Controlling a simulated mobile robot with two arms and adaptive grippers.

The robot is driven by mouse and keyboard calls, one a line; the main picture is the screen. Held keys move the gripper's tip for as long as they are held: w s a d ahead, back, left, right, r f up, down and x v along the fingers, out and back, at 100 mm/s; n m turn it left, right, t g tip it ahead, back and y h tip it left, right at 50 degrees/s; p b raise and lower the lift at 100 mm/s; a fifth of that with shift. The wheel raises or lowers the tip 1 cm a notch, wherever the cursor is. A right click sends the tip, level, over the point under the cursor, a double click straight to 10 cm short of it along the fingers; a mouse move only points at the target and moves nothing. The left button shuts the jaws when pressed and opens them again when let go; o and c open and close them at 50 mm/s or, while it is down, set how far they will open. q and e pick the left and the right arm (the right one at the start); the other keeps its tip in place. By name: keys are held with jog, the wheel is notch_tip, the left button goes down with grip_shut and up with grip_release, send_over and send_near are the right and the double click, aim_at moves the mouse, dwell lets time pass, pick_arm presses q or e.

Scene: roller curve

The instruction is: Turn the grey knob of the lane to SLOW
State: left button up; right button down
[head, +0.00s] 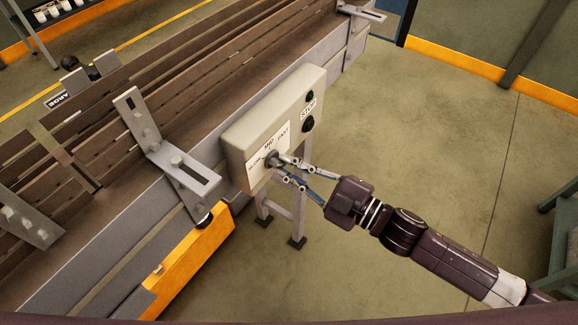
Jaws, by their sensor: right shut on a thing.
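The control box (236,138) is a beige case mounted on the side of the lane (185,100). Its face carries a white label (283,133) with the words SLOW, MID and FAST around the grey knob (271,158). My right gripper (279,164) comes in from the lower right and is shut on the grey knob, its fingers on either side. The fingers partly hide the knob, so I cannot tell which word it points to. My left gripper is out of view.
A STOP label (308,109) and dark buttons sit at the right of the box face. A metal bracket (185,172) juts out left of the box. An orange panel (190,262) is below. The floor (430,130) to the right is clear.

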jog(key=shift+n, duration=0.3)
jog(key=c, duration=2)
grip_release()
jog(key=shift+o, duration=0.2)
jog(key=v, duration=1.2)
